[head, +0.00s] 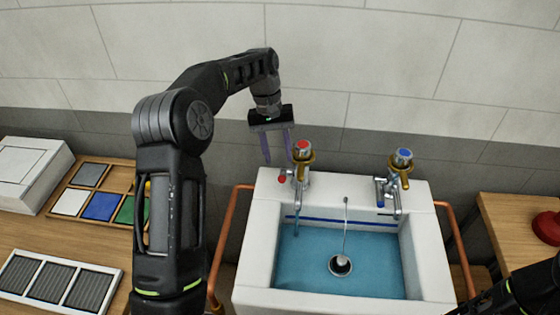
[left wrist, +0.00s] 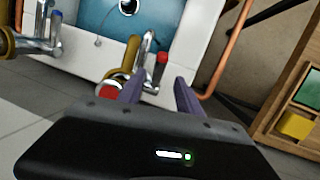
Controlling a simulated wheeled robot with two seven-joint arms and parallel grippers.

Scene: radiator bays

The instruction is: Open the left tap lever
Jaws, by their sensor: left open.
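The left tap (head: 302,160) has a brass body, a red cap and a chrome spout over the basin. Its chrome lever ends in a red knob (head: 282,179), which also shows in the left wrist view (left wrist: 162,57). My left gripper (head: 279,160) is open and empty, with its two purple fingers pointing down behind and just left of the tap. In the left wrist view, the knob lies just beyond the space between the fingertips (left wrist: 159,82), apparently clear of both. Only part of my right arm shows at the lower right; its gripper is out of view.
The right tap (head: 403,167) has a blue cap. The white basin (head: 262,245) holds blue water and a plug (head: 340,265). Copper pipes (head: 228,235) flank it. A wooden bench with a tray of coloured tiles (head: 75,178) stands left, and a red object (head: 546,227) sits right.

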